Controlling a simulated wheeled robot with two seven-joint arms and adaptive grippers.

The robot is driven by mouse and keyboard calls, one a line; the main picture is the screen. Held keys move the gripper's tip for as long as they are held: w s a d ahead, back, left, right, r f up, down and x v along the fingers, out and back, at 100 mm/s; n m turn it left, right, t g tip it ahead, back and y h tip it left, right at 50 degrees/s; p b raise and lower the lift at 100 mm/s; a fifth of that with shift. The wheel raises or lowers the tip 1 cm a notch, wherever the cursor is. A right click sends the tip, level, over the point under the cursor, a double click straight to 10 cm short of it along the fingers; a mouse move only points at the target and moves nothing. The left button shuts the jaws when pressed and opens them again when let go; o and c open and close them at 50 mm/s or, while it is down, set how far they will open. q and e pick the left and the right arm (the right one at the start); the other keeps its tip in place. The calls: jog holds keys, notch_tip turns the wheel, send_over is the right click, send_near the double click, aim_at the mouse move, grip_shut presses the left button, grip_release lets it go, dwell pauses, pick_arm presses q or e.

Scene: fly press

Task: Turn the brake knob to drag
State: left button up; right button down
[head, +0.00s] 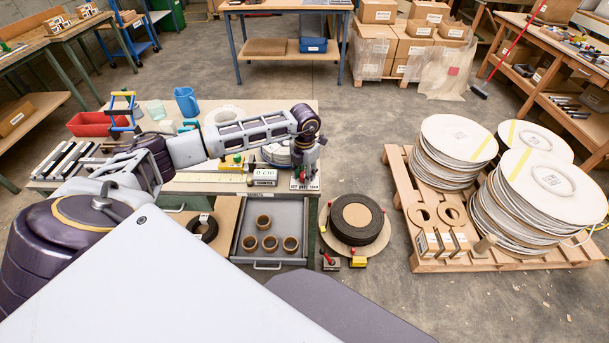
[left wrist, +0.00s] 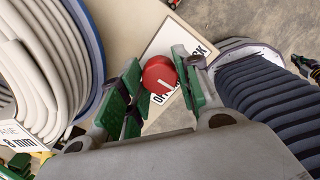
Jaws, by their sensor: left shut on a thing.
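The red brake knob (left wrist: 158,74) shows in the left wrist view between the two green-padded fingers of my left gripper (left wrist: 160,78), which is shut on it. A white line on the knob's face runs toward the lower right of that view. The white label plate (left wrist: 183,36) lies under the knob; its end letters show, and its middle is hidden by the fingers and knob. In the head view my left gripper (head: 305,168) is at the right end of the bench, above the plate (head: 304,184). The knob is hidden there. My right gripper is not in view.
In the wrist view a pale hose coil (left wrist: 50,60) is close on the left and a dark ribbed coil (left wrist: 265,85) on the right.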

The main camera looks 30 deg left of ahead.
aim_at(304, 174)
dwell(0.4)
pick_arm(q)
jog(key=o, duration=1)
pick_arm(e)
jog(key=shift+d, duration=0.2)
pick_arm(q)
jog(key=shift+r, duration=0.55)
notch_tip(304, 174, up, 11)
jog(key=shift+d+f, duration=0.1)
